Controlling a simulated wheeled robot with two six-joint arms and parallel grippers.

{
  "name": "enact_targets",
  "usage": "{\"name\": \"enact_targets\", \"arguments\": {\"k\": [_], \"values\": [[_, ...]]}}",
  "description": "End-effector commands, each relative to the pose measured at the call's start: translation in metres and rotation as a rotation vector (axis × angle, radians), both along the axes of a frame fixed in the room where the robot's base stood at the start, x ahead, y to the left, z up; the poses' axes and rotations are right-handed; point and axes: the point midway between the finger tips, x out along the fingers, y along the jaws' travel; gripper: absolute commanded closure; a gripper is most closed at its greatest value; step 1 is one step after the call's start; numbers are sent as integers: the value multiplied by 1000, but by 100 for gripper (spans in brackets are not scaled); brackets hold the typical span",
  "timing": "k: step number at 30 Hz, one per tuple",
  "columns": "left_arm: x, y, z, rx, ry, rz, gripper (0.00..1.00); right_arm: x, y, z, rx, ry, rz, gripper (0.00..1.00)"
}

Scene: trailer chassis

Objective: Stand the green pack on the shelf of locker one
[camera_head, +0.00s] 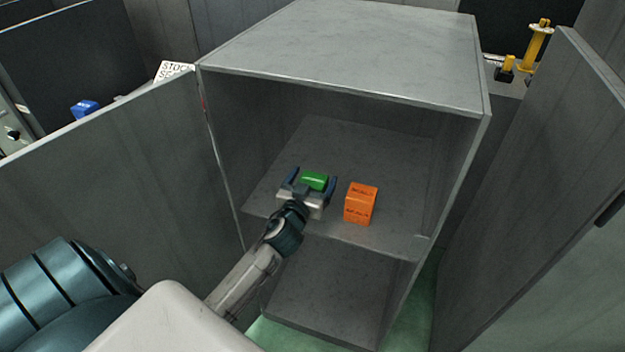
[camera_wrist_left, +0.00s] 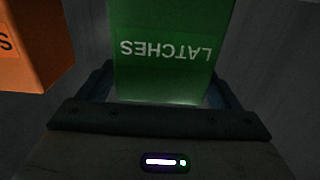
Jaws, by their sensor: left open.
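The green pack (camera_head: 315,180) is on the shelf (camera_head: 400,236) inside the open grey locker (camera_head: 340,48). My left gripper (camera_head: 311,183) is open, with one finger on each side of the pack. In the left wrist view the green pack (camera_wrist_left: 170,45) shows the word "LATCHES" upside down, between the fingers of my left gripper (camera_wrist_left: 170,88). The pack's base is hidden behind the gripper in the head view. My right gripper is not in view.
An orange box (camera_head: 360,203) stands on the shelf just right of my left gripper; it also shows in the left wrist view (camera_wrist_left: 38,45). Open door panels stand at the left (camera_head: 110,165) and right (camera_head: 545,190). The shelf behind is clear.

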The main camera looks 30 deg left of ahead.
Motion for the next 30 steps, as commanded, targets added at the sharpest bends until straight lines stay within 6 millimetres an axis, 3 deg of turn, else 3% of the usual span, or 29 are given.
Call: {"name": "enact_targets", "arguments": {"k": [6,21,30], "values": [[-9,-2,-1,0,1,-1,15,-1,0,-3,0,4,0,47],[-101,-24,-2,-1,1,0,15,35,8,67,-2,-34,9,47],[-117,-28,1,0,0,1,15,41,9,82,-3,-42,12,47]]}}
